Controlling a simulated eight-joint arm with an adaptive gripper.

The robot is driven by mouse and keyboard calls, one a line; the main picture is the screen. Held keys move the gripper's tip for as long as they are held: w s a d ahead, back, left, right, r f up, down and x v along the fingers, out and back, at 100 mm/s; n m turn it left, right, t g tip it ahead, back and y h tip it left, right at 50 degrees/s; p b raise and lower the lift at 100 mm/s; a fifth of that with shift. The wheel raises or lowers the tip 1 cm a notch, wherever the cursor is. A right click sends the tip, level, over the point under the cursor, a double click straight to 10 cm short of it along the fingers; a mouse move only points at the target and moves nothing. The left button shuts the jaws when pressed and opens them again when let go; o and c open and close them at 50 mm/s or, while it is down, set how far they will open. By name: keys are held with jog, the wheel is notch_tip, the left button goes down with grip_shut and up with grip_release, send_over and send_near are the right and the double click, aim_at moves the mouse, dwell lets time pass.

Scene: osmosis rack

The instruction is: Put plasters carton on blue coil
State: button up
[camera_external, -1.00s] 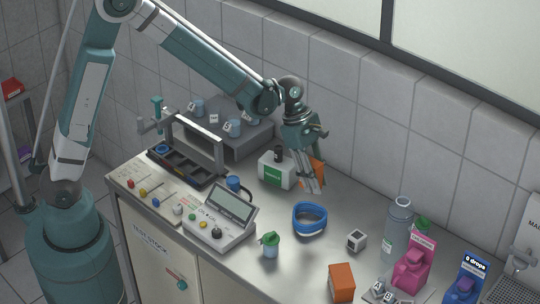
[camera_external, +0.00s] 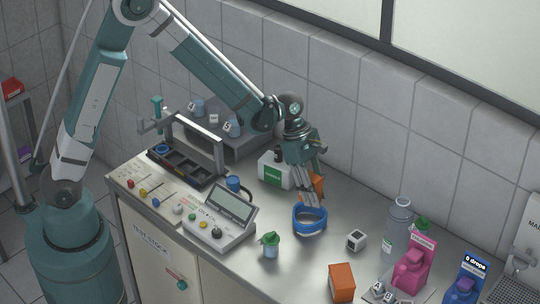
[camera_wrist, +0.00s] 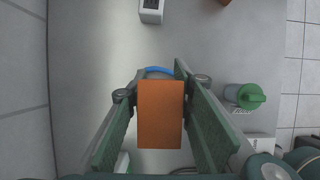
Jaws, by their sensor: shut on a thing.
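My gripper (camera_external: 311,203) points down with its fingers shut on an orange carton (camera_wrist: 160,115). No readable print shows on the carton, so I cannot confirm that it is the plasters carton. In the external view the held carton (camera_external: 318,184) is partly hidden behind my fingers. The blue coil (camera_external: 310,226) lies on the bench, and my fingertips overlap its far rim in the picture. In the wrist view only an arc of the coil (camera_wrist: 158,69) shows past the carton. I cannot tell the exact height between carton and coil.
A second orange carton (camera_external: 342,283) stands near the front edge. A green-lidded jar (camera_external: 270,246), a white cube (camera_external: 357,240) and a grey console (camera_external: 222,227) surround the coil. A white box with a green label (camera_external: 273,170) stands behind. Bottles stand at the right.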

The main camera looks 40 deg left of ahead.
jog(key=shift+f, duration=0.3)
jog(key=shift+f, duration=1.95)
jog(key=shift+f, duration=0.2)
jog(key=o, duration=0.8)
jog(key=shift+r, duration=0.1)
jog(key=shift+o, duration=0.2)
jog(key=shift+r, duration=0.2)
jog(key=shift+v, duration=5.9)
jog(key=shift+a, duration=0.15)
